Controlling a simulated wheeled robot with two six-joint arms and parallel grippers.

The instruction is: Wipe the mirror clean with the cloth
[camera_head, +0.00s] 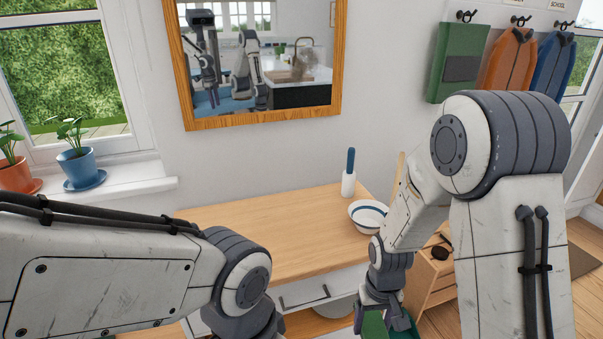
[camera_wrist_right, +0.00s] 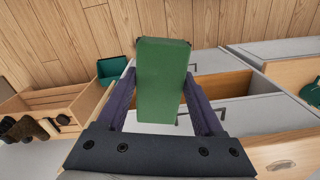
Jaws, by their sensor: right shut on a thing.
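The mirror (camera_head: 338,50) hangs on the wall in a wooden frame and reflects the room and my body. A brownish smudge (camera_head: 305,56) shows on the right part of its glass. My right gripper (camera_head: 383,322) is low at the front edge of the wooden table, well below the mirror. In the head view only bits of green show by the fingers. My left arm comes in from the left; its fingers are out of the picture.
The wooden table (camera_head: 260,232) carries a white bowl (camera_head: 368,214) and a blue-handled brush in a white holder (camera_head: 348,178). A drawer (camera_wrist_right: 225,86) stands open under it. Potted plants (camera_head: 80,166) stand on the sill. Wall between mirror and table is clear.

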